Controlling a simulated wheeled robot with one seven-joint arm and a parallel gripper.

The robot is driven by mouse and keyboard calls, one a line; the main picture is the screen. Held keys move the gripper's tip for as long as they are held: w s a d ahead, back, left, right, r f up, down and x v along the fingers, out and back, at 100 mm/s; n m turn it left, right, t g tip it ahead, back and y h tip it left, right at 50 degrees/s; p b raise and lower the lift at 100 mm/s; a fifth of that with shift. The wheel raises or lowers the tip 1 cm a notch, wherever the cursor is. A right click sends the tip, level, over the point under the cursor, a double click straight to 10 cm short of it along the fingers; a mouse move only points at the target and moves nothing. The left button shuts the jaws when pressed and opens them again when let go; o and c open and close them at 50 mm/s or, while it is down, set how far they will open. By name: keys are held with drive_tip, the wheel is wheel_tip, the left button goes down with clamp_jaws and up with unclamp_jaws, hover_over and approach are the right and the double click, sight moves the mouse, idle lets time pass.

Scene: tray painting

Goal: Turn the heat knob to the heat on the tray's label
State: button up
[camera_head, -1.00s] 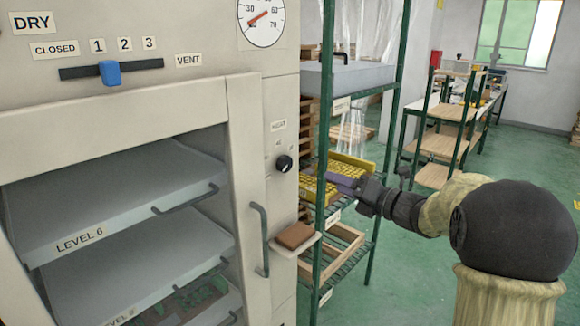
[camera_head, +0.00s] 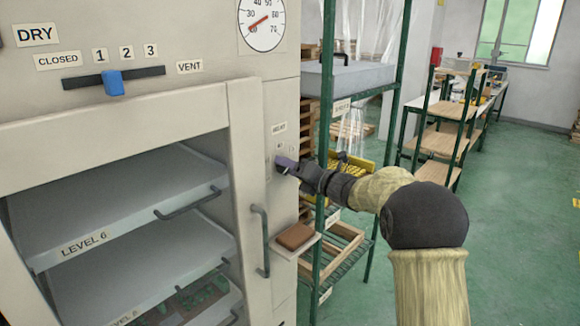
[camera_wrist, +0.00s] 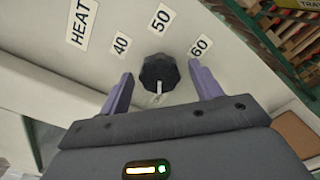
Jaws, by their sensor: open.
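The heat knob (camera_wrist: 160,68) is black and faceted, on the machine's pale side panel. A white mark shows at its lower edge in the wrist view. Labels 40 (camera_wrist: 121,43), 50 (camera_wrist: 161,18) and 60 (camera_wrist: 201,47) are around it, with a HEAT label (camera_wrist: 83,22) beyond 40. My gripper (camera_wrist: 160,80) is open, its purple fingers on either side of the knob; contact cannot be told. In the head view my gripper (camera_head: 282,163) hides the knob. I cannot make out a heat value on any tray label.
The machine holds trays, one marked LEVEL 6 (camera_head: 86,244). A door handle (camera_head: 261,240) and a small shelf with a brown block (camera_head: 296,236) are below the knob. A green rack (camera_head: 325,130) stands close at the right. A dial (camera_head: 262,22) is above.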

drive_tip(key=shift+w+a, duration=0.15)
drive_tip(key=shift+a, duration=0.05)
drive_tip(key=c, duration=1)
